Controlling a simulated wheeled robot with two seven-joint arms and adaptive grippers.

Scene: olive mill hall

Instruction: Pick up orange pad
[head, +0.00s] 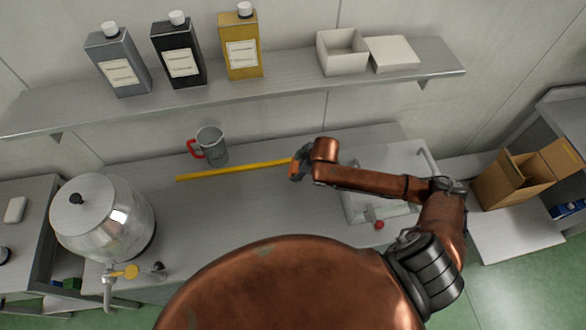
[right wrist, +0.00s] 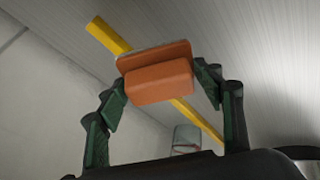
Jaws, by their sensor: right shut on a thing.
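My right gripper (head: 298,165) is over the counter, at the right end of a yellow bar. In the right wrist view its green fingers are shut on the orange pad (right wrist: 160,82), a small block with a thin lighter layer along its upper edge. The pad sits between the two fingertips. In the head view only a sliver of orange shows beside the gripper, and the rest is hidden by it. I cannot tell how high the pad is above the counter. My left gripper is not in view.
The yellow bar (head: 225,171) lies on the counter, passing behind the pad in the right wrist view. A grey mug with a red handle (head: 211,146) stands behind it. A steel urn (head: 105,220) is at left, a sink (head: 352,207) at right. A shelf (head: 290,90) holds bottles and a box.

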